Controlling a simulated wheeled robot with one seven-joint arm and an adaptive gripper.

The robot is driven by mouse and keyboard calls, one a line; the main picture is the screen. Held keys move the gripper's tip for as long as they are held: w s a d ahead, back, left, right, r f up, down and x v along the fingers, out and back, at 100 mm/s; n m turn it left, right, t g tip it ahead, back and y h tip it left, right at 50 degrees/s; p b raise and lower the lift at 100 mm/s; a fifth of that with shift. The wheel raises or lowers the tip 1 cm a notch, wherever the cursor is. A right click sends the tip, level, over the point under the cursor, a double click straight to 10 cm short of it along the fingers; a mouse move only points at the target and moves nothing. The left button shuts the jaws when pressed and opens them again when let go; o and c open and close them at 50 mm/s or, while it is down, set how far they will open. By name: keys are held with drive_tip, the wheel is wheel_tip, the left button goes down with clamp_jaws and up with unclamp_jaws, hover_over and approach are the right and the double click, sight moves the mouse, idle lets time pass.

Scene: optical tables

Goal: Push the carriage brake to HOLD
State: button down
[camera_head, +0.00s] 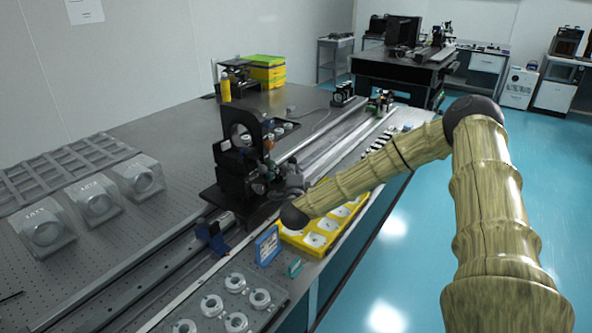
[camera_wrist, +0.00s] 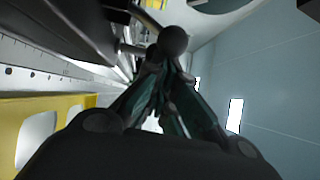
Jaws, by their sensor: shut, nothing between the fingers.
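The black carriage (camera_head: 238,170) stands on the long rail in the middle of the head view, with an upright plate and small optics on it. In the wrist view a dark round knob (camera_wrist: 173,40) on a short rod, which looks like the brake handle, is right at my fingertips. My gripper (camera_wrist: 168,68) is shut with nothing held; its fingers converge just behind the knob. I cannot tell whether they touch it. In the head view my gripper (camera_head: 284,178) is close against the carriage's right side. The HOLD marking is not readable in either view.
A blue-framed card (camera_head: 267,246) and a clear plate of several rings (camera_head: 218,293) are nearer. Clear boxed parts (camera_head: 94,201) stand left. The floor (camera_head: 400,262) at right is free.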

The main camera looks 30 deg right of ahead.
drive_tip(key=shift+w+a+r+n+g+p, duration=0.15)
drive_tip(key=shift+w+r+n+g+p, duration=0.15)
drive_tip(key=shift+r+n+p, duration=0.25)
drive_tip(key=shift+y, duration=0.3)
drive_tip(key=s+a+b, duration=0.1)
drive_tip(key=s+b, duration=0.1)
drive_tip(key=s, duration=0.7)
drive_tip(key=shift+s+a+f, duration=0.15)
drive_tip(key=shift+s, duration=0.05)
drive_tip(key=shift+f, duration=0.1)
idle(0.5)
